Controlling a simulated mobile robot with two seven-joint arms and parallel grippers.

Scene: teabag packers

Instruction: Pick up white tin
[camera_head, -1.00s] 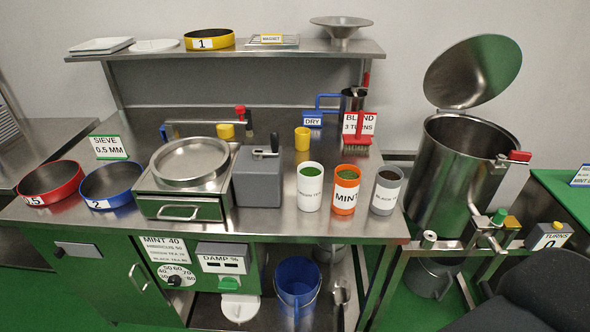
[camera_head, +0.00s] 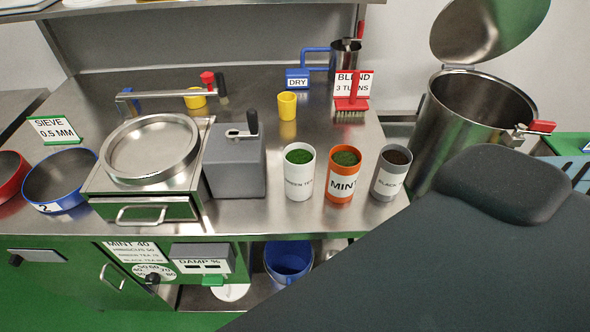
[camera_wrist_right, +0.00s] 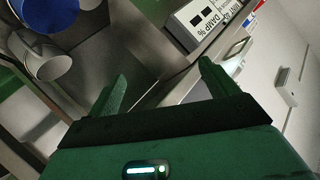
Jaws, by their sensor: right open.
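The white tin (camera_head: 299,185), labelled green tea and filled with green leaves, stands upright near the front edge of the steel bench. It is left of the orange mint tin (camera_head: 343,181) and right of the grey box with a crank (camera_head: 235,175). My right gripper (camera_wrist_right: 163,88) shows in the right wrist view with its green fingers apart and nothing between them. In the head view my right arm fills the lower right, but its gripper is not seen. The white tin is not visible in the wrist view. My left gripper is in neither view.
A grey black-tea tin (camera_head: 390,178) stands right of the mint tin. A large steel drum (camera_head: 460,110) with a raised lid stands at the right. A small yellow cup (camera_head: 287,106) is behind the tins. Below the bench is a blue bucket (camera_head: 288,262). The damp panel (camera_wrist_right: 207,20) appears in the wrist view.

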